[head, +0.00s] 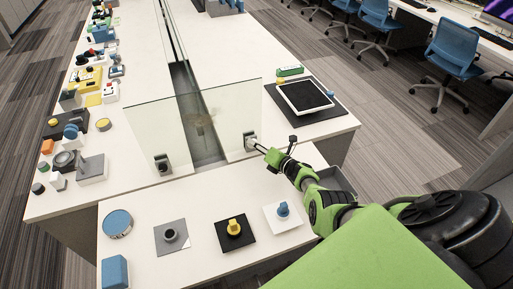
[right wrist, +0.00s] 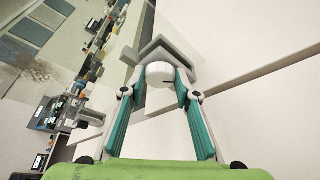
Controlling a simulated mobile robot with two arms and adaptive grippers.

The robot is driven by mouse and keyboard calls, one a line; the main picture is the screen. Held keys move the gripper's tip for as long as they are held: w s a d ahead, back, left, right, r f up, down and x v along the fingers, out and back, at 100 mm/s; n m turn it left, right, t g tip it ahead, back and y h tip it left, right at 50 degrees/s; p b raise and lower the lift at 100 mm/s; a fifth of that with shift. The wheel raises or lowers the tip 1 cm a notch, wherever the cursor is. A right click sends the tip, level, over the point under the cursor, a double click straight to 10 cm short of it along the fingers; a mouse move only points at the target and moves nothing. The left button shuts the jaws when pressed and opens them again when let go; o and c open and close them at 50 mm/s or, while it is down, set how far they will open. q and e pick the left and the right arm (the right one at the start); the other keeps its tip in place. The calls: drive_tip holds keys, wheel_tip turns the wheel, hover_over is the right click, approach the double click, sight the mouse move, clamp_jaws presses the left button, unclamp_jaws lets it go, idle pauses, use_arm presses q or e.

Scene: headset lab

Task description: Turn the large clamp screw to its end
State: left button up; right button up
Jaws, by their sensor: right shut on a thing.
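A dark grey clamp (head: 249,139) sits at the lower right corner of a glass panel, on the edge of the white table. My right gripper (head: 257,145) reaches it from the right. In the right wrist view, the right gripper (right wrist: 160,90) has its two teal-padded fingers shut on the white round head of the large clamp screw (right wrist: 158,72). The grey clamp body (right wrist: 165,49) shows just behind the head. The fingers partly cover the screw's sides. My left gripper is in neither view.
A second clamp (head: 162,163) holds the lower part of the left glass panel (head: 160,130). The front table carries a blue knob on a white plate (head: 283,211), a yellow knob on a black plate (head: 234,230) and a grey plate (head: 172,237). A tablet (head: 304,95) lies behind my arm.

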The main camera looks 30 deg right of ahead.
idle(0.3)
drive_tip(key=o, duration=1.1)
drive_tip(key=shift+s+d, duration=0.2)
drive_tip(key=shift+s, duration=0.6)
drive_tip(key=shift+s+r, duration=0.25)
drive_tip(key=shift+s, duration=0.3)
drive_tip(key=shift+v, duration=4.6)
